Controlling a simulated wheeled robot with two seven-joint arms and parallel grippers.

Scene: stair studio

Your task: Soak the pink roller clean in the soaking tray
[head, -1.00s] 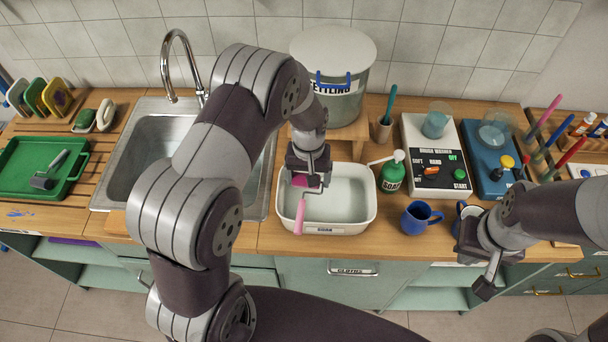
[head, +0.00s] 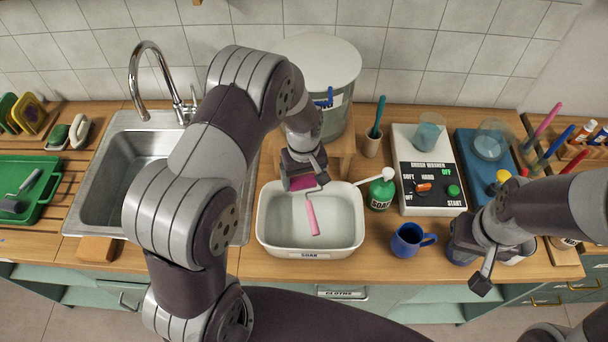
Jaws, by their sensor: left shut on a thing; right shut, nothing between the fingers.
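The white soaking tray (head: 270,238), labelled SOAK, stands on the counter with clear liquid in it. My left gripper (head: 303,180) is shut on the pink roller (head: 312,217) over the back part of the tray. The roller's pink handle hangs toward the front, within the tray's outline. Pink also shows at the fingers, where the roller's other end is partly hidden. I cannot tell whether the roller touches the liquid. My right gripper (head: 482,282) is shut and empty, in front of the counter's front edge at the right.
A green soap bottle (head: 382,190) and a blue mug (head: 409,240) stand right of the tray. Behind are a settling bucket (head: 320,65) and a brush washer (head: 430,170). A sink (head: 125,180) and a green tray (head: 48,195) with a grey roller lie left.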

